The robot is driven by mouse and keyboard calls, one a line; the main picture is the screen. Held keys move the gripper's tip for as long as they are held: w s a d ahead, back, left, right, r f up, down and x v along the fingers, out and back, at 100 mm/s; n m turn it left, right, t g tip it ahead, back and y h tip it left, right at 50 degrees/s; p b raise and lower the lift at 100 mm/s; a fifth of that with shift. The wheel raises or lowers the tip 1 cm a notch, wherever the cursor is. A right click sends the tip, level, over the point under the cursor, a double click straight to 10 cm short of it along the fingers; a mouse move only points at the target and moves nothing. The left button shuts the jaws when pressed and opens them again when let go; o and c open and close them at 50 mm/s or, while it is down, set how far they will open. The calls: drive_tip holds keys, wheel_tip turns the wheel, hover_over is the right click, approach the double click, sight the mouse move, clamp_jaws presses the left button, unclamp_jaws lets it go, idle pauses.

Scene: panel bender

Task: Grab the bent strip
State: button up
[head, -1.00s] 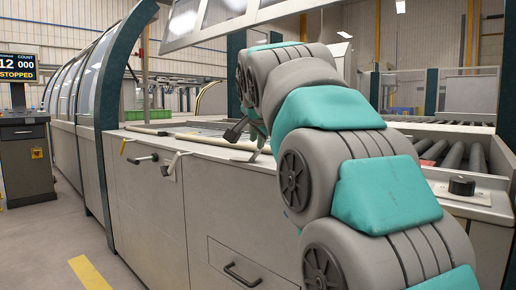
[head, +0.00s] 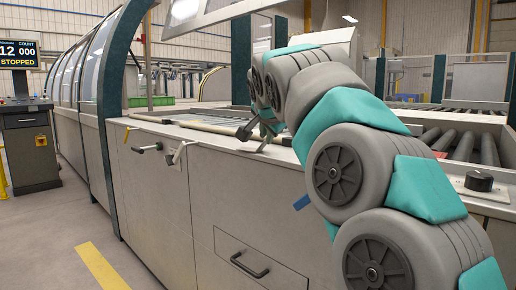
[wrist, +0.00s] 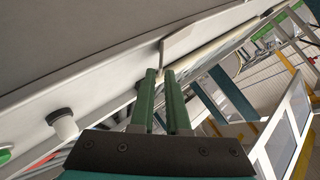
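The bent strip (head: 263,145) is a small pale grey piece at the front ledge of the machine in the head view, partly beside my arm. In the wrist view the strip (wrist: 178,42) stands out just ahead of my gripper (wrist: 160,73), its narrow lower end lining up with the gap between the fingertips. The two green fingers are apart by a narrow gap, and I see no clear contact with the strip. In the head view my gripper (head: 270,128) is small and partly hidden by my own arm, close to the strip.
A cream bar (head: 205,127) runs along the ledge close by. The cabinet front has a lever handle (head: 146,149) and drawer handle (head: 249,266). A black knob (head: 479,181) and rollers are at right.

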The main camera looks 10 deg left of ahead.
drive_tip(key=p+x, duration=0.1)
drive_tip(key=x, duration=0.4)
drive_tip(key=shift+w+a, duration=0.1)
drive_tip(key=shift+w, duration=0.05)
clamp_jaws()
drive_tip(key=shift+r, duration=0.2)
idle(1.4)
